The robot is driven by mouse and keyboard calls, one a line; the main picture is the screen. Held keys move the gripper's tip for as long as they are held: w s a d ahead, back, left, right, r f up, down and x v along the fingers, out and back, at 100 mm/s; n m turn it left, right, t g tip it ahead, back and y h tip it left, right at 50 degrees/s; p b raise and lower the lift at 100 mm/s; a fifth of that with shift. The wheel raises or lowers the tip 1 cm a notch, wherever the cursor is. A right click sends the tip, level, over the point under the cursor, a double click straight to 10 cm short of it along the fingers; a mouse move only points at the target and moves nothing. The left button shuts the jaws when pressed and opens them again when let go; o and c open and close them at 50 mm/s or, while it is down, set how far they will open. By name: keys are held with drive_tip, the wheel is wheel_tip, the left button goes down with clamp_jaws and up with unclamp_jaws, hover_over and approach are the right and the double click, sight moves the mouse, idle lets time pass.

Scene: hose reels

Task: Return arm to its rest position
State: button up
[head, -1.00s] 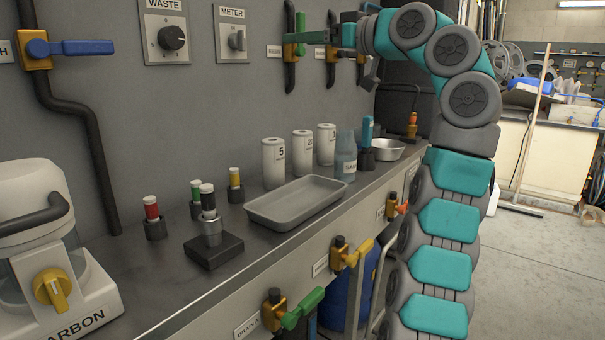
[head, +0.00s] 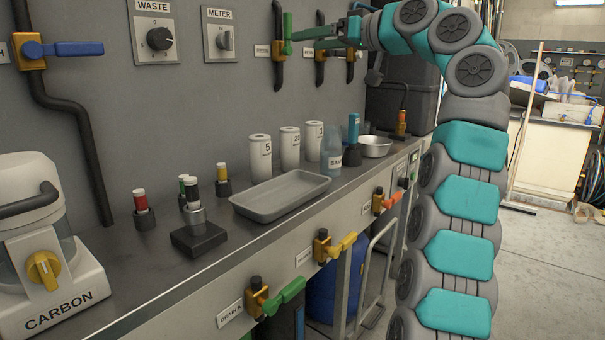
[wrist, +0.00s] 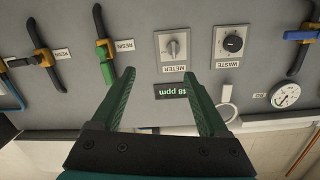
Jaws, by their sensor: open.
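My arm, teal and grey, rises at the right in the head view and bends over toward the grey wall panel. My gripper (head: 312,35) is at its end, in front of the row of valves on the wall. In the wrist view my gripper (wrist: 160,76) shows two dark green fingers spread apart with nothing between them. Beyond the fingertips are a small ppm display (wrist: 173,91), a METER knob (wrist: 173,47) and a valve with a green handle (wrist: 106,66). In the head view the gripper overlaps the valves, so contact there cannot be told.
The bench below carries a grey tray (head: 281,196), white canisters (head: 290,148), a bottle (head: 331,155), a metal bowl (head: 375,146) and a CARBON unit (head: 45,260). Valves with coloured handles (head: 335,247) stick out from its front. Open floor (head: 545,270) lies at the right.

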drive_tip(key=s+f+m+g+h, duration=0.2)
drive_tip(key=s+f, duration=0.3)
drive_tip(key=f, duration=0.4)
drive_tip(key=s+f+m+g+h+p, duration=0.1)
drive_tip(key=s+f+m+g+h, duration=0.15)
drive_tip(key=s+f, duration=0.45)
drive_tip(key=s+f+m+g+h, duration=0.2)
drive_tip(key=s+f+h, duration=0.1)
drive_tip(key=f, duration=0.8)
drive_tip(key=s+d+f+g+h, duration=0.2)
drive_tip(key=s+d+f, duration=0.2)
drive_tip(key=s+f, duration=0.4)
drive_tip(key=s+d+f+m+g+h, duration=0.1)
drive_tip(key=s+d+f, duration=0.3)
drive_tip(key=s+f, duration=0.5)
drive_tip(key=s+d+f+g+h, duration=0.3)
drive_tip(key=s+f, duration=0.5)
drive_tip(key=s, duration=0.9)
drive_tip(key=shift+s+d+f+p, duration=0.2)
drive_tip(key=shift+d+p, duration=0.2)
drive_tip(key=shift+d, duration=0.3)
drive_tip(key=shift+c, duration=0.2)
